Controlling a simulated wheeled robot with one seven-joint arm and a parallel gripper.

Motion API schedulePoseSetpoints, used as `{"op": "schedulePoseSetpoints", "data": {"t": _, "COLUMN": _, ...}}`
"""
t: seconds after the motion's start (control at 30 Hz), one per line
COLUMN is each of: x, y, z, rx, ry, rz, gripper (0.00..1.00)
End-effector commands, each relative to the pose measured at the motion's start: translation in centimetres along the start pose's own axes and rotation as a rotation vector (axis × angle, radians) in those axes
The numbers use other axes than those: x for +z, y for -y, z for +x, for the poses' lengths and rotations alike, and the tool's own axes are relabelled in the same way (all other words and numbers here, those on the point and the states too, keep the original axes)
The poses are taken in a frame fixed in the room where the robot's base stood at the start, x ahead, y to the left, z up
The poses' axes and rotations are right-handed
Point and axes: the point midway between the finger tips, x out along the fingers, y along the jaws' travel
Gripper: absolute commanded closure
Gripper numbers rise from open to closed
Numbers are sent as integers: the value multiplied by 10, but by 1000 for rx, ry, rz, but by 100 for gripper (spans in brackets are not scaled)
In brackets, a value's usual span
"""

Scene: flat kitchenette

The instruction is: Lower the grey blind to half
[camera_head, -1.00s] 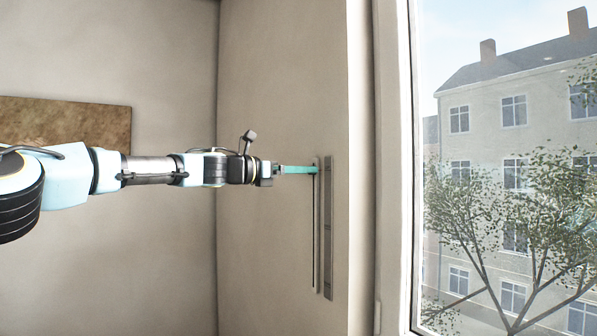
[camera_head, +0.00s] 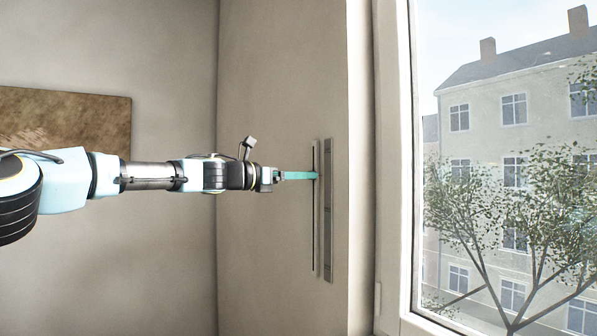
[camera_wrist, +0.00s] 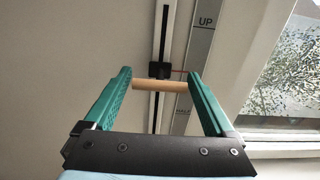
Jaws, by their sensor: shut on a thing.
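My gripper (camera_head: 316,175) reaches from the left to a slotted vertical rail (camera_head: 315,225) on the wall beside the window. In the wrist view its green fingers (camera_wrist: 158,77) are shut on a wooden bar handle (camera_wrist: 160,86), one finger at each end. The handle joins a black slider (camera_wrist: 157,71) on the rail. The slider sits on the upper part of the rail, between the scale marks UP (camera_wrist: 206,22) and HALF (camera_wrist: 183,112), roughly midway. The grey blind itself does not show in either view.
The grey scale strip (camera_head: 328,210) runs just right of the rail. The window (camera_head: 500,180) and its white frame (camera_head: 395,180) are farther right. A brown board (camera_head: 65,120) hangs on the left wall. The wall below my gripper is clear.

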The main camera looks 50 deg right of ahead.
Motion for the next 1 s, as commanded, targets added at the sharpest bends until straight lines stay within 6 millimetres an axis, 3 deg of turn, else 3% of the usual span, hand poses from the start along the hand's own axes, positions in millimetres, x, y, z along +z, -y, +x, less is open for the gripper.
{"op": "schedulePoseSetpoints", "data": {"t": 0.03, "x": -21, "y": -1, "z": 0, "rx": 0, "ry": -3, "rz": -2, "gripper": 100}}
{"op": "schedulePoseSetpoints", "data": {"t": 0.1, "x": -36, "y": 0, "z": 0, "rx": 0, "ry": -3, "rz": -3, "gripper": 100}}
{"op": "schedulePoseSetpoints", "data": {"t": 0.4, "x": -87, "y": 0, "z": 0, "rx": -1, "ry": -3, "rz": -1, "gripper": 100}}
{"op": "schedulePoseSetpoints", "data": {"t": 0.87, "x": -91, "y": 0, "z": 0, "rx": 0, "ry": -1, "rz": -1, "gripper": 100}}
{"op": "schedulePoseSetpoints", "data": {"t": 0.9, "x": -91, "y": 0, "z": 0, "rx": 0, "ry": -1, "rz": -1, "gripper": 6}}
{"op": "schedulePoseSetpoints", "data": {"t": 1.0, "x": -90, "y": 0, "z": 0, "rx": 0, "ry": -1, "rz": -1, "gripper": 0}}
